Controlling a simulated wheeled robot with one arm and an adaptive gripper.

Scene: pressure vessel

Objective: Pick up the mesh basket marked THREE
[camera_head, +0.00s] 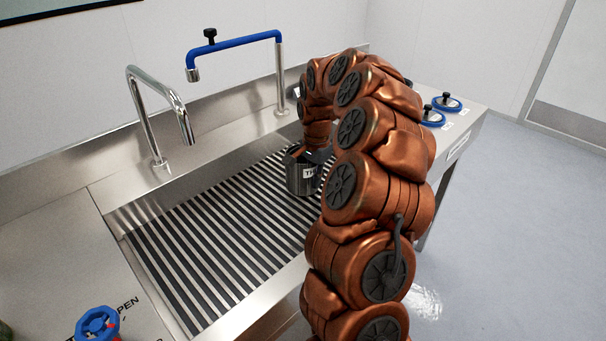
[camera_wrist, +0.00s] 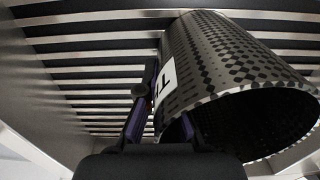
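The mesh basket (camera_head: 303,180) is a dark metal cylinder with a white label, of which only "TH" can be read. It is on the slatted sink grate, partly hidden by my arm. In the wrist view the basket (camera_wrist: 215,50) fills the right side, its round mouth towards the camera. My gripper (camera_wrist: 163,120) is at the basket's rim. Its left finger is outside the wall beside the label, and its right finger is at the mouth, on the inner side. The fingers stand apart with the wall between them. Firm contact is not visible.
The sink's slatted grate (camera_head: 215,235) is otherwise clear. A chrome tap (camera_head: 150,115) and a blue-armed tap (camera_head: 235,42) stand behind it. Blue valve wheels (camera_head: 447,103) are on the right, and another blue knob (camera_head: 97,323) is at the front left.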

